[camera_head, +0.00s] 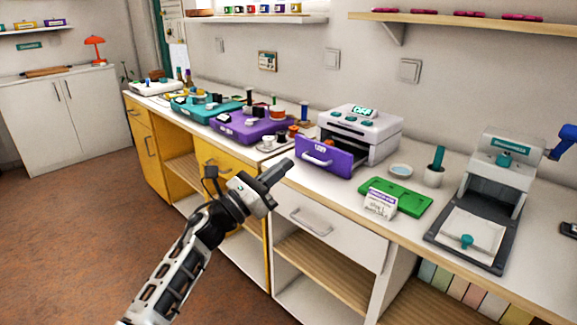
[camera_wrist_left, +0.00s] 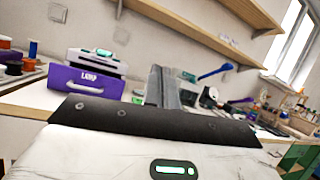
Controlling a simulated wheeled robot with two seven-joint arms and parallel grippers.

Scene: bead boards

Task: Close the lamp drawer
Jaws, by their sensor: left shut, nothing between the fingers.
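The lamp drawer (camera_head: 330,155) is purple with a pale handle and a label on its front. It stands out from the white machine (camera_head: 372,122), pulled open toward the counter's front edge. In the left wrist view the drawer front (camera_wrist_left: 78,84) reads LAMP and lies left of my fingers, below the machine (camera_wrist_left: 98,60). My left gripper (camera_head: 284,168) is shut and empty. In the head view it shows just left of the drawer front, near the counter edge, apart from the handle as far as I can tell. My right gripper is not in view.
A green board (camera_head: 410,198) with a white card (camera_head: 381,203) lies right of the drawer. A small dish (camera_head: 401,171) and a white pot (camera_head: 433,177) stand behind it. A purple case (camera_head: 236,124) and a cup (camera_head: 268,141) are to the left. A grey press (camera_head: 490,195) stands far right.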

